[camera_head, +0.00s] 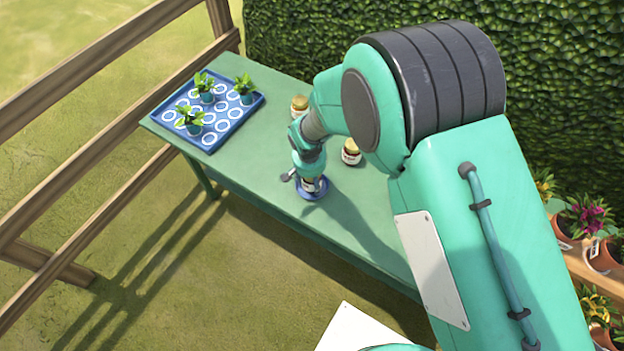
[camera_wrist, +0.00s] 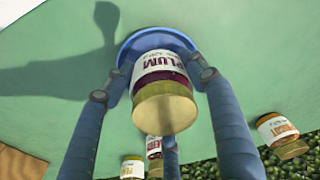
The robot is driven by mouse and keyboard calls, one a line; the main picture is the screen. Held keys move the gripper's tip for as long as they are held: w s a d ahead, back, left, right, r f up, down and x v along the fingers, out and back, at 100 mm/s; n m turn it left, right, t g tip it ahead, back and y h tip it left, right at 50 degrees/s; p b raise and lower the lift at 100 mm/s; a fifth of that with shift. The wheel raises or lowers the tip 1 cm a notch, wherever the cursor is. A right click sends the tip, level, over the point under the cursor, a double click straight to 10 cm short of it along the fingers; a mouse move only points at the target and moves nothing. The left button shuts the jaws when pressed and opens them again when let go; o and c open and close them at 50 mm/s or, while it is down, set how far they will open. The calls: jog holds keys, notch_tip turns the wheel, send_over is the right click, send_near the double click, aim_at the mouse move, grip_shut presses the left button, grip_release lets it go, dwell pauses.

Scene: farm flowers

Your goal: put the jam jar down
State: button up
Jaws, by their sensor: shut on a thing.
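The jam jar (camera_wrist: 163,95) has a gold lid, a dark filling and a white label reading PLUM. It is between the blue fingers of my gripper (camera_wrist: 160,80), which is shut on it. A round blue coaster (camera_wrist: 128,47) lies on the green table directly beneath the jar; it also shows in the head view (camera_head: 313,195). The jar's base is over the coaster, and I cannot tell whether they touch. In the head view my gripper (camera_head: 309,178) is low over the table's front edge and hides most of the jar.
Two gold-lidded jars (camera_head: 299,105) (camera_head: 351,152) stand farther back on the green table (camera_head: 250,165). The wrist view also shows an apricot-coloured jar (camera_wrist: 283,135) at right. A blue tray (camera_head: 158,104) with potted seedlings is at the left end. A hedge stands behind.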

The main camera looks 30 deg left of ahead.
jog(key=shift+f, duration=0.1)
jog(key=o, duration=1.8)
jog(key=r+p, duration=0.1)
jog(key=r, duration=0.3)
jog(key=s+r, duration=0.1)
jog(key=r, duration=0.3)
jog(key=r+p, duration=0.1)
jog(key=r, duration=0.3)
jog(key=shift+s+d+p, duration=0.15)
jog(key=shift+s+p, duration=0.15)
jog(key=shift+r, duration=0.1)
